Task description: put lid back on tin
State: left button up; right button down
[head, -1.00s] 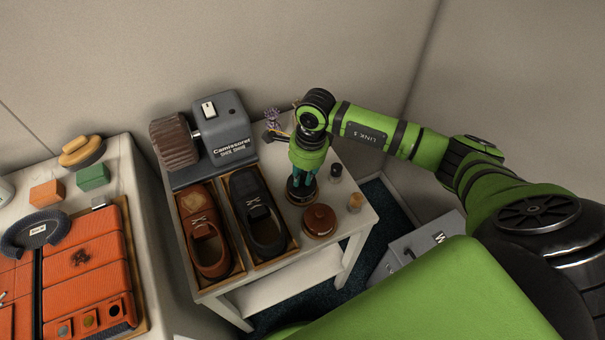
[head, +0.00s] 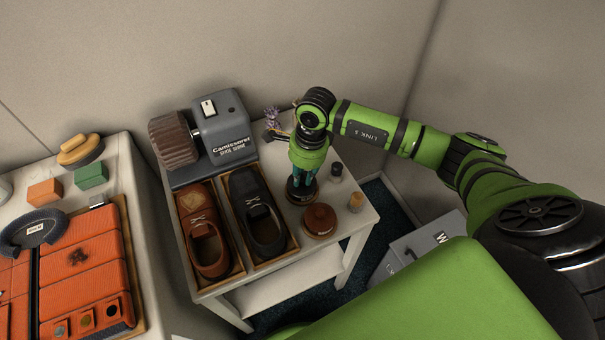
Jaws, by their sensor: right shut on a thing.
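My right gripper (head: 301,183) points straight down over the white side table. It is shut on the dark round lid (head: 299,194), which sits low at the tin's place behind the brown round tin. The fingers cover much of the dark piece, and I cannot tell whether the lid is seated on a tin body beneath it. The brown round tin (head: 320,222), with a small knob on top, stands just in front and to the right, apart from the fingers. My left gripper is out of view.
The white table (head: 281,274) also holds two shoes in trays, a grey shoe machine (head: 225,130), a small dark jar (head: 336,170) and a tan cork-like piece (head: 356,202). A grey case (head: 415,248) stands on the floor at right. The table's front right is clear.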

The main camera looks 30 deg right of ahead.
dwell(0.3)
jog(key=c, duration=0.6)
grip_release()
jog(key=shift+r+p, duration=2.15)
jog(key=shift+r, duration=1.4)
grip_shut()
